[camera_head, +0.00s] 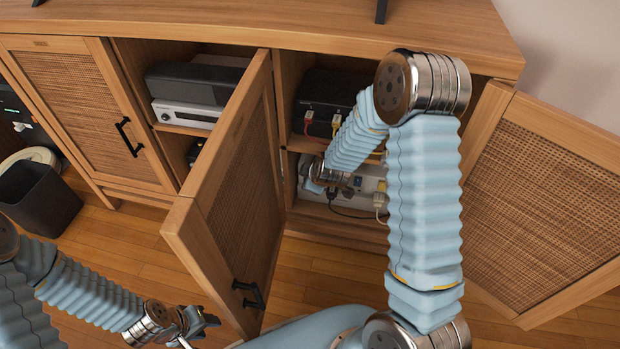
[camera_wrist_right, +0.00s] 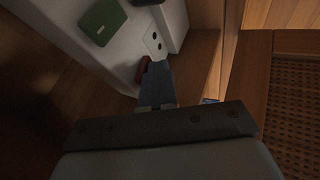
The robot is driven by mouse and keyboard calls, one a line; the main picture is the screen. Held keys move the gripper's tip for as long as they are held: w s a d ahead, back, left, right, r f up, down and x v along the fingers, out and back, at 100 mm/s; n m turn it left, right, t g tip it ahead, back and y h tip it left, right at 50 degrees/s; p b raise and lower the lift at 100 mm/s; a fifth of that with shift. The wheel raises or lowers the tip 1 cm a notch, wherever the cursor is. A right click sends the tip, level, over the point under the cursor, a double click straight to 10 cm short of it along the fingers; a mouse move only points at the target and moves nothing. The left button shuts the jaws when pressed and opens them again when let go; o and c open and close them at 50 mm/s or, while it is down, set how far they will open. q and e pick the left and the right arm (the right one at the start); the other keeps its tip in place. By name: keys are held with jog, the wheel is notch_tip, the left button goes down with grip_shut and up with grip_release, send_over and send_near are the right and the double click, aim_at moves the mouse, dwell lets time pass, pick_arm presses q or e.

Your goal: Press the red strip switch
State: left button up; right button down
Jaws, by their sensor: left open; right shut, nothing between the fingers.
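A white power strip (camera_head: 372,178) lies on the lower shelf inside the open cabinet, with plugs and cords in it. In the right wrist view the strip (camera_wrist_right: 120,60) runs diagonally, and the dark red switch (camera_wrist_right: 142,70) shows at its near end. My right gripper (camera_wrist_right: 157,68) is shut and empty, its tips close beside the red switch and partly covering it; whether they touch I cannot tell. In the head view the right wrist is inside the cabinet, and the red switch cannot be made out. My left gripper (camera_head: 200,322) is open and empty, low at the left.
The middle cabinet door (camera_head: 232,195) stands open left of my right arm; the right door (camera_head: 545,205) stands open at the right. A black router (camera_head: 325,98) with cables sits on the shelf above the strip. A dark bin (camera_head: 38,197) stands at the far left.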

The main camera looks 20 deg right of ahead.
jog(key=shift+w+r+p, duration=0.1)
jog(key=shift+r+p, duration=0.5)
jog(key=shift+r, duration=0.25)
